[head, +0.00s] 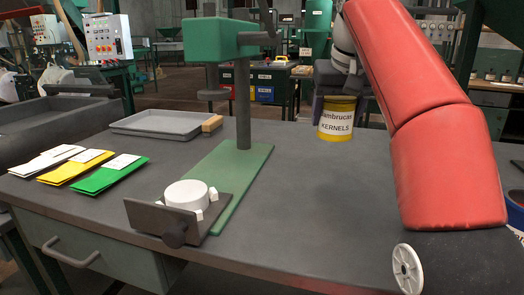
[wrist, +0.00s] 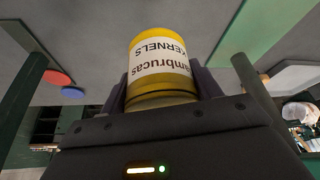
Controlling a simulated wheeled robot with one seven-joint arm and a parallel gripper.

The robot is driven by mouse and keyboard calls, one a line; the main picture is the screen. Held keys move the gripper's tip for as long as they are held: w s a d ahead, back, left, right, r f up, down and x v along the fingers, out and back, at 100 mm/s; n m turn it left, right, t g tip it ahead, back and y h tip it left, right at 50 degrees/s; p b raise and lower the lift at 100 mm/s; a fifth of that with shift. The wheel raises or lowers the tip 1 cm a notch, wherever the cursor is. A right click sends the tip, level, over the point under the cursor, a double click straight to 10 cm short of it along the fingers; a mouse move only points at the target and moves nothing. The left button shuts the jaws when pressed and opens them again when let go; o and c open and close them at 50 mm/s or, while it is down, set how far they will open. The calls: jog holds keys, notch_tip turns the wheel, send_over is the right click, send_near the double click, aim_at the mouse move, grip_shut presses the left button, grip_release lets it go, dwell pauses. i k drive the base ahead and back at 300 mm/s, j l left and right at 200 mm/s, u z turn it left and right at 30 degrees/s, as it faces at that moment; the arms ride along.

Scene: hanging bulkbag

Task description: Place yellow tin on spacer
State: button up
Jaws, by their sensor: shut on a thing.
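The yellow tin (head: 337,118), labelled "ambrucas KERNELS", is in my gripper near the far edge of the grey table. In the wrist view the tin (wrist: 160,62) sits between the two dark fingers of my gripper (wrist: 161,88), which is shut on it. The tin looks upright in the head view; whether it touches the table I cannot tell. The tin and the block are well apart.
The press's green head (head: 215,40) and post (head: 243,105) rise above the plate. A dark bracket (head: 160,222) stands before the block. A grey tray (head: 160,123) and coloured packets (head: 108,174) lie left. A white wheel (head: 407,268) is front right. The middle tabletop is clear.

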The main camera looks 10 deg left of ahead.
aim_at(186, 190)
jog(key=k+j, duration=0.35)
jog(key=j, duration=0.15)
jog(key=k+j, duration=0.35)
jog(key=j, duration=0.15)
jog(key=i+j, duration=0.3)
